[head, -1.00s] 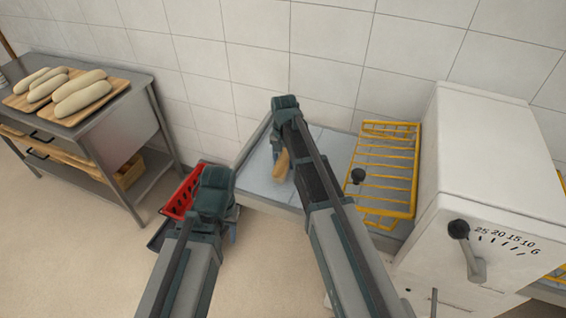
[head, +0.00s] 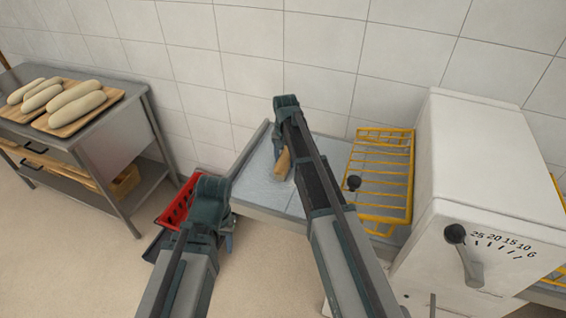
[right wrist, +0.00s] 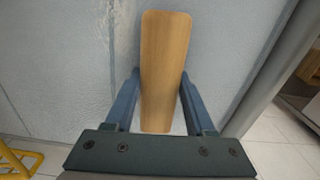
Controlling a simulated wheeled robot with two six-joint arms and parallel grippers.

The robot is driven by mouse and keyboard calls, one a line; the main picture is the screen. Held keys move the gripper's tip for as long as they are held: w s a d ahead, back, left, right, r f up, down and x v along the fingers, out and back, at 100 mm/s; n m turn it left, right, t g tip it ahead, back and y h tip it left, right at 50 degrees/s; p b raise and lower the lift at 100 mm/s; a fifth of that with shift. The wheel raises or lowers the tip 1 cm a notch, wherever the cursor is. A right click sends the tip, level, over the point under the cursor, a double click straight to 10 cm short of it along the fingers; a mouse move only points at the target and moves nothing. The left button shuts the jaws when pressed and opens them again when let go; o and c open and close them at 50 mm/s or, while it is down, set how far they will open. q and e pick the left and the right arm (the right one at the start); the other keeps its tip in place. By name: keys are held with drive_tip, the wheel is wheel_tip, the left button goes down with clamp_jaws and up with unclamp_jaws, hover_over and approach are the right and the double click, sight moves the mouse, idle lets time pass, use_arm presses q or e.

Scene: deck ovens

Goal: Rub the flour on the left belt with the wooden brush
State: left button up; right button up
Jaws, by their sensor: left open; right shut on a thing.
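The wooden brush (head: 283,164) is held in my right gripper (head: 281,150) over the left belt (head: 252,180). In the right wrist view the brush (right wrist: 165,65) shows as a long wooden block between the two fingers, above the grey belt (right wrist: 220,60). I cannot tell whether its underside touches the belt. Pale flour-like marks (right wrist: 104,50) show left of the brush in that view; the rest of the flour is hard to make out. My left gripper (head: 228,241) is open and empty, low beside the belt's front left corner.
A yellow wire rack (head: 382,180) stands right of my right arm, beside the white oven (head: 470,170). A metal table (head: 110,125) with loaves on boards stands at the left. A tiled wall closes the back.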

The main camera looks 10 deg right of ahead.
drive_tip(key=shift+w+d, duration=0.6)
drive_tip(key=shift+w, duration=0.3)
drive_tip(key=shift+s+r, duration=0.1)
drive_tip(key=shift+r, duration=0.05)
wheel_tip(320, 180, up, 6)
drive_tip(key=p, duration=0.6)
drive_tip(key=shift+a, duration=0.1)
wheel_tip(320, 180, up, 3)
drive_tip(key=p, duration=0.3)
